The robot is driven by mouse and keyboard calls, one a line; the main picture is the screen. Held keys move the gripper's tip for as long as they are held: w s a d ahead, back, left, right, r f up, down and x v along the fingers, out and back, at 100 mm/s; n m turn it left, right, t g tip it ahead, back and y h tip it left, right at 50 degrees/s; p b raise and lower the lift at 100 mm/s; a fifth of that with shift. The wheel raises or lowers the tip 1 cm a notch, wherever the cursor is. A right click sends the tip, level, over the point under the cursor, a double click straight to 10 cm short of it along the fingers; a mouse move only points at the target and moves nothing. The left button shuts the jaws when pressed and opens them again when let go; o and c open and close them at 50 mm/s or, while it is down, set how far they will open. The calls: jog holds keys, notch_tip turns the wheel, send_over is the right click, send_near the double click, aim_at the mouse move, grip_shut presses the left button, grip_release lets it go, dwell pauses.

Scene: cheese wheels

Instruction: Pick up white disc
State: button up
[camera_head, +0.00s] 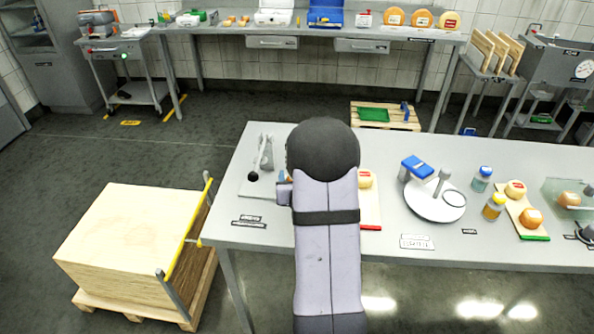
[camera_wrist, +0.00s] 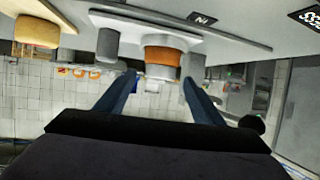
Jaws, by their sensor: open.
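In the wrist view, which is upside down, my gripper (camera_wrist: 158,77) is open, with its two blue fingers apart and nothing between them that I can see held. Ahead of the fingers, an orange round piece (camera_wrist: 165,55) stands on a pale base between two grey posts. A pale, flat-looking piece (camera_wrist: 160,71) adjoins it; I cannot tell whether it is a white disc. In the head view my arm hides most of the gripper and this spot.
A grey device with a lever (camera_head: 264,160) stands left of my arm. A red-edged board (camera_head: 370,208) is partly hidden on its right. Jars (camera_head: 482,180) and a cheese board (camera_head: 524,222) are farther right. A wooden crate (camera_head: 130,235) stands left of the table.

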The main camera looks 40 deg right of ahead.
jog(key=shift+x, duration=1)
jog(key=c, duration=1.2)
jog(key=shift+r, duration=0.15)
jog(key=shift+r+b, duration=0.5)
jog(key=shift+r, duration=4.45)
